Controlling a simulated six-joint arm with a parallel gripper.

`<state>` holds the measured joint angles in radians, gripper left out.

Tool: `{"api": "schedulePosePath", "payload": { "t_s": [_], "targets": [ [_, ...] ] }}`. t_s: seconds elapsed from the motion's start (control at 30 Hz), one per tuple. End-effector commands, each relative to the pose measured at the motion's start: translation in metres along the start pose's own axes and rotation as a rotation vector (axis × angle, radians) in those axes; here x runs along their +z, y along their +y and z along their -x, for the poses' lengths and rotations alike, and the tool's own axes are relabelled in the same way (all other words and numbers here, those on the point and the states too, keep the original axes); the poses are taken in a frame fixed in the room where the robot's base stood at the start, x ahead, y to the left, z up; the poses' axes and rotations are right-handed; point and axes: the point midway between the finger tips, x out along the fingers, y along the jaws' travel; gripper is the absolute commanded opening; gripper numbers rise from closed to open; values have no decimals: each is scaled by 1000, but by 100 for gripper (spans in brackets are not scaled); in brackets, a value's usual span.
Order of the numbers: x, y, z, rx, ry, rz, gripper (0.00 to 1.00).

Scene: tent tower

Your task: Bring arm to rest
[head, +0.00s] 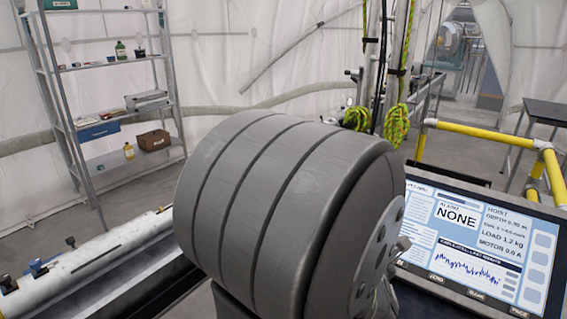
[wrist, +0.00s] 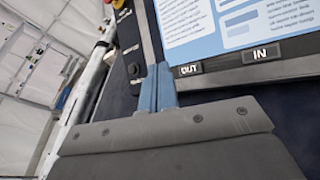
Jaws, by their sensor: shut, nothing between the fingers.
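My gripper (wrist: 158,90) shows in the wrist view. Its two narrow blue fingers are shut side by side with nothing between them. They point up the picture toward a dark panel edge, just left of the labels OUT and IN. I cannot tell how far apart the fingertips and the panel are. In the head view I cannot make out the fingers. A large grey banded cylinder fills the middle there, and I cannot tell whether it is part of my arm.
A control screen (head: 480,235) reading NONE stands at the right, also in the wrist view (wrist: 225,25). Yellow rails (head: 490,135) are behind it. Ropes (head: 397,125) hang at the back. A shelf (head: 110,118) stands back left. A long pale tube (head: 90,262) lies front left.

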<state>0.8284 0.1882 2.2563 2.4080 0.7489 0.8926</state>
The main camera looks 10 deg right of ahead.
Motion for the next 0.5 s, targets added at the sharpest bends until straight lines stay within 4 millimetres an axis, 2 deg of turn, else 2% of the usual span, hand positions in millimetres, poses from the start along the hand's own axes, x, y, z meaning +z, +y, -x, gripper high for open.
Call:
{"api": "schedulePosePath", "payload": {
  "t_s": [0.07,0.5],
  "targets": [
    [-4,-3,-4,1,2,-1,0],
    [20,20,27,2,-2,1,0]
  ]
}}
